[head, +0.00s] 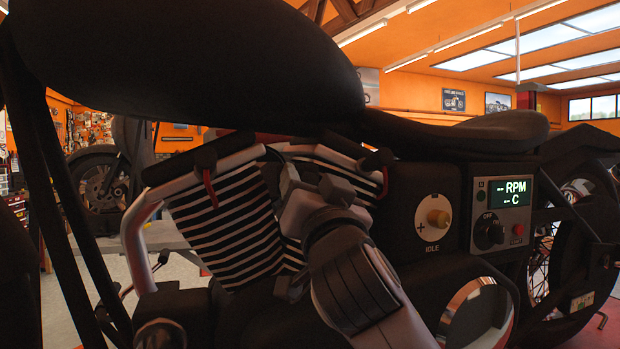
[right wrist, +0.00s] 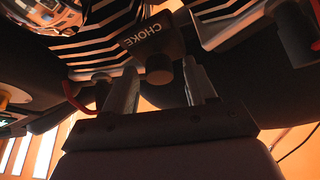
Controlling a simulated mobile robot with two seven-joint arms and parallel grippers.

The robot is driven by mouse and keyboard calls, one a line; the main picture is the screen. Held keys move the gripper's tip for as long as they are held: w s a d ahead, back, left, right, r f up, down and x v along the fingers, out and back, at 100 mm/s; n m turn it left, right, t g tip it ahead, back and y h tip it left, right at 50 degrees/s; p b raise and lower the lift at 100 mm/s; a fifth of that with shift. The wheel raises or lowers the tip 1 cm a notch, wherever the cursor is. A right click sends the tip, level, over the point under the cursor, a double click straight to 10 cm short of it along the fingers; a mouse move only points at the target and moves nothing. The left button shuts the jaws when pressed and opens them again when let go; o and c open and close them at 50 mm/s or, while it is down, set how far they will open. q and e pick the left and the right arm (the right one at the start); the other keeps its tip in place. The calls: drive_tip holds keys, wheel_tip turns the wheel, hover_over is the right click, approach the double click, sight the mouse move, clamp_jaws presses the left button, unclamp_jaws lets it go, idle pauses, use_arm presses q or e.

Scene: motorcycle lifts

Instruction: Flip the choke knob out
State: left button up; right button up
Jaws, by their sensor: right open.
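The choke knob (right wrist: 159,69) is a short dark cylinder under a dark block (right wrist: 155,36) marked CHOKE, which reads upside down in the right wrist view. My right gripper (right wrist: 160,77) is open, with one pale finger on each side of the knob. Gaps show between the fingers and the knob, and I cannot tell whether either touches it. In the head view my right gripper (head: 297,190) reaches up between the finned engine cylinders and largely hides the choke area. My left gripper is not in view.
The finned cylinder (head: 218,222) stands close left of my right gripper. The black tank (head: 190,60) and seat (head: 460,135) hang above, leaving little room.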

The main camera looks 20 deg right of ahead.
drive_tip(key=shift+w, duration=0.1)
clamp_jaws()
drive_tip(key=shift+s+b, duration=0.4)
drive_tip(key=shift+s, duration=0.85)
unclamp_jaws()
drive_tip(key=shift+s, duration=0.15)
